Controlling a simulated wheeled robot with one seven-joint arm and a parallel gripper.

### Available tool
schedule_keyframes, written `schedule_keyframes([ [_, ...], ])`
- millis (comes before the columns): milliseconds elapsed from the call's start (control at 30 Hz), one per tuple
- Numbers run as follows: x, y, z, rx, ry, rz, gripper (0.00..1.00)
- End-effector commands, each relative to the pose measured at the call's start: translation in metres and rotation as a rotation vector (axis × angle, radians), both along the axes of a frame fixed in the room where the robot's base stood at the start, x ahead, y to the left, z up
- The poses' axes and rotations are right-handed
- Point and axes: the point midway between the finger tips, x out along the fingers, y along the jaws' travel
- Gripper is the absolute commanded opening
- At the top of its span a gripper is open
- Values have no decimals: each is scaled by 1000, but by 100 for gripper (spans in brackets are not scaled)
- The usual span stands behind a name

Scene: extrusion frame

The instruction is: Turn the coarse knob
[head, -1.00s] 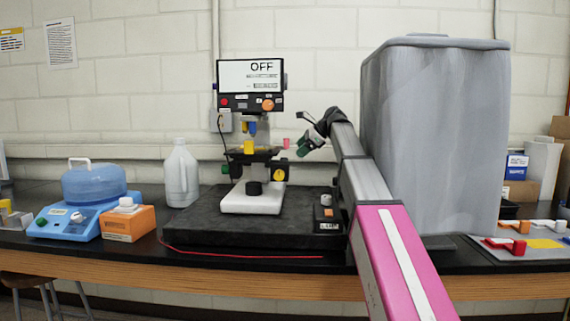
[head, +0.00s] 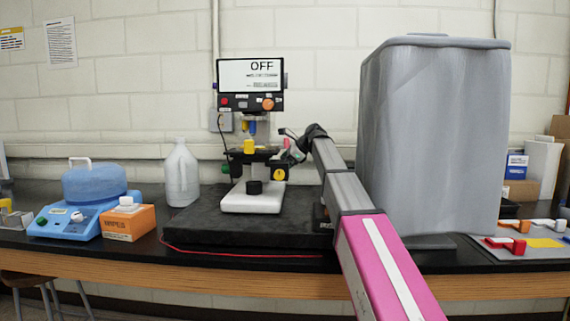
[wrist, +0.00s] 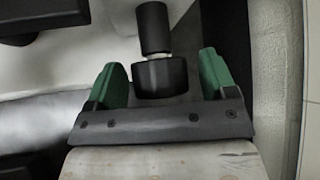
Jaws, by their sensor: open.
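The microscope (head: 254,200) has a white base, a black stage and a screen (head: 250,74) reading OFF. A yellow round knob (head: 279,174) sits low on its right side. A black knob (head: 254,188) stands at the front of the base. My gripper (head: 289,150) is beside the right end of the stage, above the yellow knob. In the wrist view its green fingers (wrist: 163,65) are apart and empty. A stepped black cylindrical part (wrist: 160,78) shows between and beyond them; I cannot tell which knob it is, or whether anything touches it.
A large grey covered box (head: 435,140) stands close right of my arm. A dark mat (head: 210,222) lies under the microscope, with a red cord along its front. A white jug (head: 182,175), blue device (head: 82,210) and orange wipes box (head: 128,222) stand to the left.

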Motion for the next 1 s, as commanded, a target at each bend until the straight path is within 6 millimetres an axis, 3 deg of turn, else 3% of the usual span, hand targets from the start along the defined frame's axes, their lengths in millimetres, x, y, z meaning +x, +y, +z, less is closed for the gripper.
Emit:
schedule_keyframes([
  [33,0,0,0,0,0,0,74],
  [167,0,0,0,0,0,0,32],
  [200,0,0,0,0,0,0,29],
  [367,-2,0,-1,0,-21,0,29],
  [667,-3,0,-1,-7,-221,0,29],
  [967,-1,0,0,-7,-236,0,29],
  [1000,-1,0,0,-8,-236,0,56],
])
